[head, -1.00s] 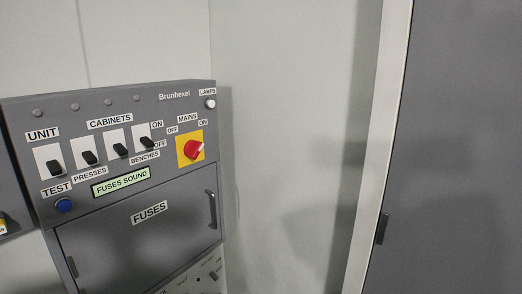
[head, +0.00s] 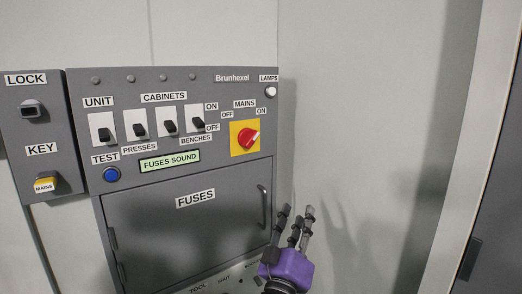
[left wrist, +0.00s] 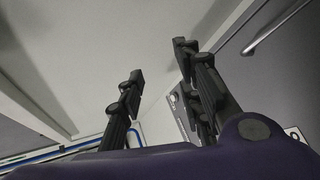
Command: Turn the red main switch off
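The red main switch (head: 248,138) is a round knob on a yellow plate (head: 236,150) at the panel's upper right. Its white mark points up and right, towards the ON label (head: 261,111); the OFF label (head: 227,115) is at the upper left. My left gripper (head: 297,215), purple with dark fingers, is below and right of the switch, apart from it, near the panel's right edge. In the left wrist view its fingers (left wrist: 158,65) are spread with nothing between them. My right gripper is not in view.
The grey panel (head: 130,205) has several black toggle switches left of the main switch and a fuse door with a handle (head: 263,207) below. A lock and key box (head: 33,130) adjoins on the left. Bare wall (head: 370,110) lies to the right, then a pale post (head: 465,150).

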